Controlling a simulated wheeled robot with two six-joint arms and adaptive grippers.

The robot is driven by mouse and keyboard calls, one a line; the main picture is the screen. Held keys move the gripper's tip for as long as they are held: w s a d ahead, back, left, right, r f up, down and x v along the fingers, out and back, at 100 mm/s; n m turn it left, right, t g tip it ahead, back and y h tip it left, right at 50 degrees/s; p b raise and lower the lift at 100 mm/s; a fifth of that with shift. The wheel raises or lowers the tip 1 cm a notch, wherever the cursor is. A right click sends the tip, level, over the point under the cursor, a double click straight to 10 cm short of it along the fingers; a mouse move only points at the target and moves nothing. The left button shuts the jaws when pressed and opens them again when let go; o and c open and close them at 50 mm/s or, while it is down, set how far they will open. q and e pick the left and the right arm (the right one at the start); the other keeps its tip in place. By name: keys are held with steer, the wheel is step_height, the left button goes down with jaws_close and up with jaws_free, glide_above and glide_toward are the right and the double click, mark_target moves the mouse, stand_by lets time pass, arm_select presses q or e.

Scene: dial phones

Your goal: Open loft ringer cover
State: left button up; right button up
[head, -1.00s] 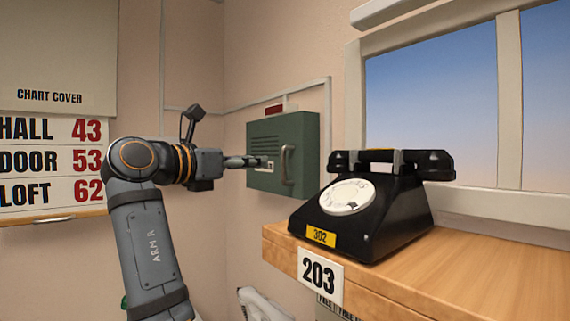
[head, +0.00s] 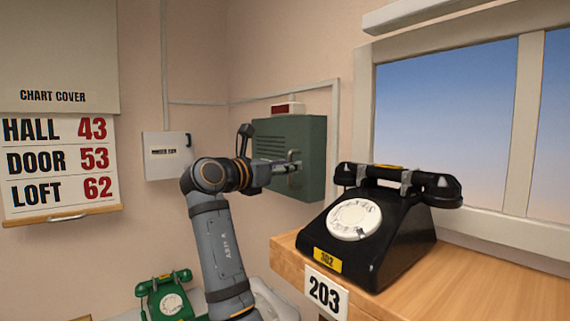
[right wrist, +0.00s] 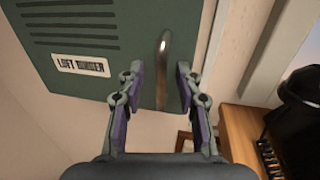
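The loft ringer cover (head: 312,130) is a green, slotted box front on the wall, and it is shut. In the right wrist view its front (right wrist: 110,30) shows a label reading "LOFT" with a second word partly smudged. Its curved metal handle (right wrist: 162,60) stands near the right edge. My right gripper (head: 292,163) is at the cover's front by the handle. Nothing is gripped. My left gripper is not in view.
A black phone (head: 385,225) stands on a wooden shelf (head: 470,285) marked 203, right of my arm. A green phone (head: 166,297) is low at left. A white box (head: 162,160) and a number chart (head: 60,165) are on the left wall.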

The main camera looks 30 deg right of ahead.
steer(key=shift+c, duration=0.4)
jaws_close()
